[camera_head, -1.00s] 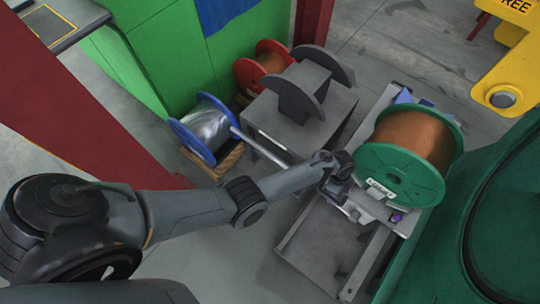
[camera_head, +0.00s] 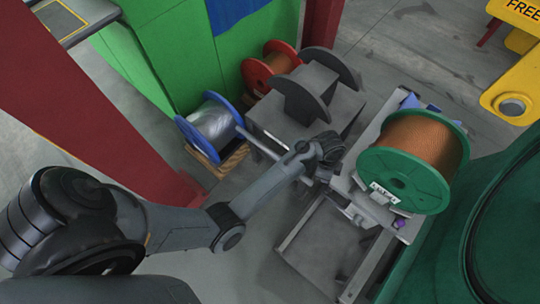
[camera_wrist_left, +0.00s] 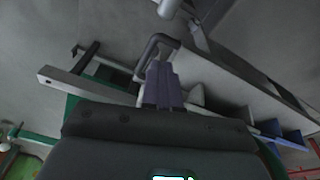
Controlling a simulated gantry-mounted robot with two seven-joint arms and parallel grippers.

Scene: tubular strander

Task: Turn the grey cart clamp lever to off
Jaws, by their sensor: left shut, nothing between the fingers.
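My left gripper (camera_head: 324,178) is over the left side of the grey cart (camera_head: 348,207), beside the spool, in the head view. In the left wrist view its fingers (camera_wrist_left: 163,78) are shut and empty. A bent dark grey bar (camera_wrist_left: 157,44) lies just beyond the fingertips there; I cannot tell whether it touches them, or whether it is the clamp lever. A small purple part (camera_head: 399,223) shows on the cart's near side. My arm and wrist hide part of the cart, and the lever's setting cannot be read. My right gripper is not in view.
A copper spool with green flanges (camera_head: 404,180) sits on the cart. A grey stand (camera_head: 335,105), a blue-flanged spool (camera_head: 209,128) and a red-flanged spool (camera_head: 269,65) are behind. A large green machine part (camera_head: 505,215) closes in the right. Floor is open at the lower middle.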

